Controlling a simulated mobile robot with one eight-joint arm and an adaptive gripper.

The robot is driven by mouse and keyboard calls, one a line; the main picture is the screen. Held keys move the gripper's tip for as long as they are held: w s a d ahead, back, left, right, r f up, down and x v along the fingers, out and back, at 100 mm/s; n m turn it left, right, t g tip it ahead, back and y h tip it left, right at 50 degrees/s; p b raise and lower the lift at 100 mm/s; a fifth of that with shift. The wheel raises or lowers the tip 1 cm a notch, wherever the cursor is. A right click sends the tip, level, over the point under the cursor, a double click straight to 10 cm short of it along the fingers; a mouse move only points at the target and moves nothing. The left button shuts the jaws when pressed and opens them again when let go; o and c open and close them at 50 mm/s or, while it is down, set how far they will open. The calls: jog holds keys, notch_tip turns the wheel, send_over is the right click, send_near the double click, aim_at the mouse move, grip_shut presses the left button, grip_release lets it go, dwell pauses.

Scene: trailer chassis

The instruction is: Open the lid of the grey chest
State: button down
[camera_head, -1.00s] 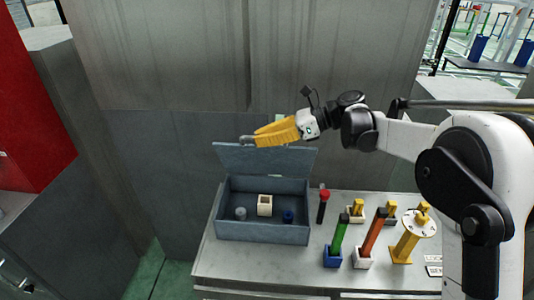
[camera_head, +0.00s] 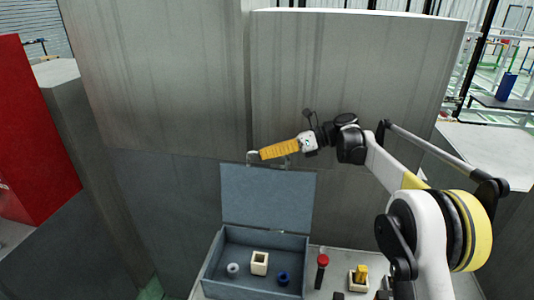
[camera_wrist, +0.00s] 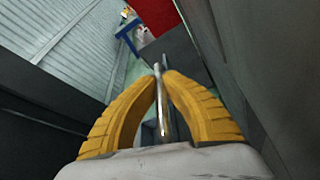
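The grey chest (camera_head: 212,272) stands on the bench, with its lid (camera_head: 267,199) raised to about upright at the back. A metal handle (camera_head: 252,158) is at the lid's top edge. My gripper (camera_head: 263,154) is at that handle, above the lid. In the wrist view, the yellow fingers of my gripper (camera_wrist: 160,74) close around the silver handle bar (camera_wrist: 159,95), which runs between them. Inside the chest are a grey ring (camera_head: 232,269), a cream square block (camera_head: 260,263) and a blue ring (camera_head: 283,279).
A red-topped black tool (camera_head: 322,267) and a yellow piece in a cream holder (camera_head: 360,276) stand right of the chest. A tall grey wall panel (camera_head: 350,80) rises close behind the lid. A red cabinet (camera_head: 35,140) is at the far left.

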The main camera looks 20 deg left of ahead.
jog(key=shift+w+f, duration=0.15)
jog(key=shift+f, duration=0.15)
jog(key=c, duration=1.5)
grip_release()
jog(key=shift+c, duration=0.2)
jog(key=shift+o, duration=0.4)
jog(key=shift+w+a+f, duration=0.1)
jog(key=shift+r, duration=0.25)
notch_tip(320, 180, up, 10)
jog(key=shift+f, duration=0.1)
